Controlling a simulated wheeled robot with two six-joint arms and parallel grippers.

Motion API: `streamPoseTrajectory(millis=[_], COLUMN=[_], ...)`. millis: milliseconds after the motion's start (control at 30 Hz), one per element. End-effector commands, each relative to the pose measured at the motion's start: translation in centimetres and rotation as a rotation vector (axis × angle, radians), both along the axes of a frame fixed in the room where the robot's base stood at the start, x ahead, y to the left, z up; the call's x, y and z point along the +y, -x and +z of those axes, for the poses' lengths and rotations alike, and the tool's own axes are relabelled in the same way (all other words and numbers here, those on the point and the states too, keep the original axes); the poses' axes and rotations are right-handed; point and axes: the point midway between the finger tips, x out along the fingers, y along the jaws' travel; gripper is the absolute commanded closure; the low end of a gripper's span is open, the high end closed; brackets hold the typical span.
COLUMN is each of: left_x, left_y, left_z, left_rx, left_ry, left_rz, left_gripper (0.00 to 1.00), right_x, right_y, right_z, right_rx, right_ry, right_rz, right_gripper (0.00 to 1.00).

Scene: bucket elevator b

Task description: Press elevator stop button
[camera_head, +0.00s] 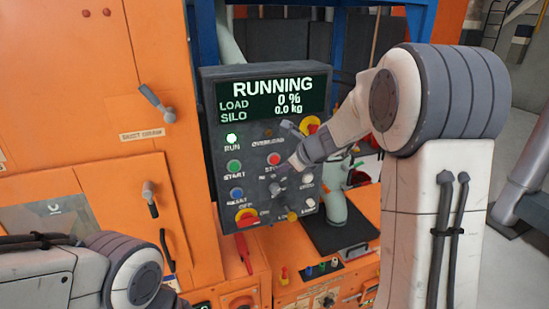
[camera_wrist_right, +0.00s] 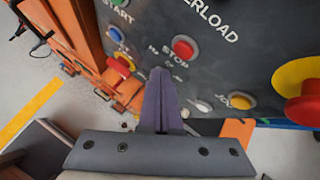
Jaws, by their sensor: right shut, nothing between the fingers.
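The red stop button (camera_head: 274,158) sits on the dark control panel (camera_head: 212,95), labelled STOP. In the right wrist view the stop button (camera_wrist_right: 184,47) is just above and right of my fingertips, with its face fully visible. My right gripper (camera_head: 277,184) reaches in from the right, in front of the panel below the button. In the right wrist view my right gripper (camera_wrist_right: 160,73) has its fingers together, with nothing between them. The tips appear apart from the button. My left arm shows at the lower left; its gripper is out of view.
The display (camera_head: 272,95) reads RUNNING, 0 % and 0.0 kg. The green RUN lamp (camera_head: 231,139) is lit. A green START button (camera_head: 233,166) and blue button (camera_head: 236,193) are left of stop. Red-on-yellow knobs (camera_wrist_right: 307,90) stick out nearby. Orange cabinets (camera_head: 80,100) stand left.

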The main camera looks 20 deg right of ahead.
Motion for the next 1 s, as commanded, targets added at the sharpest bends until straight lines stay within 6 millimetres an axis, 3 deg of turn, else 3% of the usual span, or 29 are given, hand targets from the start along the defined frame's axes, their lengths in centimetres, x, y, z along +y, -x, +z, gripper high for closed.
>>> streamPoseTrajectory(millis=[300,1000], left_x=[0.0,0.0], left_y=[0.0,0.0], left_z=[0.9,0.9], left_rx=[0.000,0.000], left_ry=[0.000,0.000], left_rz=[-0.002,-0.002], left_gripper=[0.50,0.50], right_x=[0.1,0.1], right_y=[-2.0,-2.0], right_z=[0.0,0.0], right_rx=[0.000,0.000], right_ry=[0.000,0.000], right_rz=[0.000,0.000], right_gripper=[1.00,1.00])
